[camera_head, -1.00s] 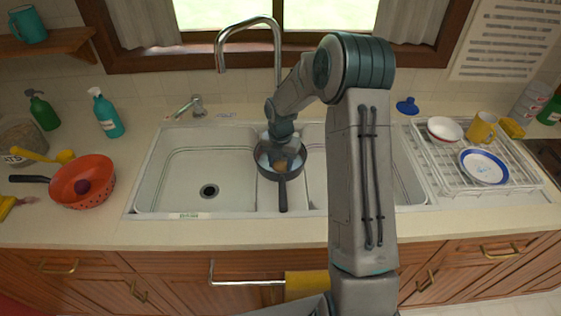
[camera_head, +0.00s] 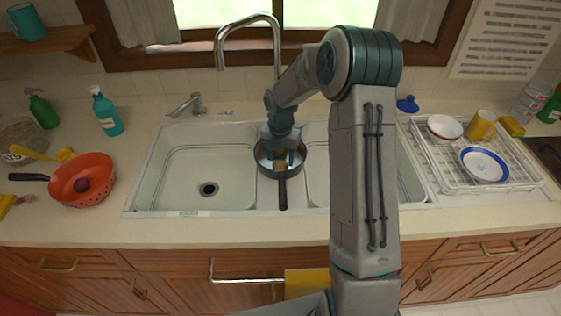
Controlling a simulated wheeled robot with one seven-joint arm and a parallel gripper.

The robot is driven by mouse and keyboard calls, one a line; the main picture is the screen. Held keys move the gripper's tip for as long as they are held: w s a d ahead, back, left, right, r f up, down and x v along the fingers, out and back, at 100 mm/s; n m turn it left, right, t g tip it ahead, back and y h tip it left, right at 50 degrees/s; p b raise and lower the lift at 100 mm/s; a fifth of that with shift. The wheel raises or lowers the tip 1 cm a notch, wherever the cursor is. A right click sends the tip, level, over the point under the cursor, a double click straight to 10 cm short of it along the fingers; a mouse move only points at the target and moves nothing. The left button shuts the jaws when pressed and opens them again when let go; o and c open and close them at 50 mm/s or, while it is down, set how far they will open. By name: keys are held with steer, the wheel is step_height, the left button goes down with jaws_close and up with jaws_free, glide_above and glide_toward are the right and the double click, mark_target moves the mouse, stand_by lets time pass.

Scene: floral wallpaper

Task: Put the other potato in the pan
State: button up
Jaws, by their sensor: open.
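A dark pan (camera_head: 265,172) with a black handle pointing toward me sits over the divider between the two sink basins. A small brown potato (camera_head: 281,164) lies inside it, partly covered by my gripper. My gripper (camera_head: 280,160) points down into this pan, open, with its fingers at or just above the potato. I cannot tell whether they touch it. An orange-red pan (camera_head: 68,192) with a black handle stands on the counter at the left.
The tall faucet (camera_head: 277,50) rises behind the dark pan. The left sink basin (camera_head: 185,175) is empty. A dish rack (camera_head: 520,178) with bowl, plate and yellow mug stands at the right. Soap bottles (camera_head: 107,115) stand at the back left.

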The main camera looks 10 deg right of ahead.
mark_target(280, 162)
steer(key=s+r+m, duration=0.3)
steer(key=r, duration=0.4)
steer(key=s+r+m, duration=0.3)
steer(key=r, duration=0.5)
steer(key=s+r+m+t, duration=0.1)
steer(key=s+r+m, duration=0.1)
steer(key=s+m, duration=0.9)
steer(key=s+r+m+t, duration=0.2)
steer(key=s+m, duration=1)
steer(key=shift+a+r+b, duration=0.15)
steer(key=shift+a+b, duration=0.1)
steer(key=shift+b, duration=0.15)
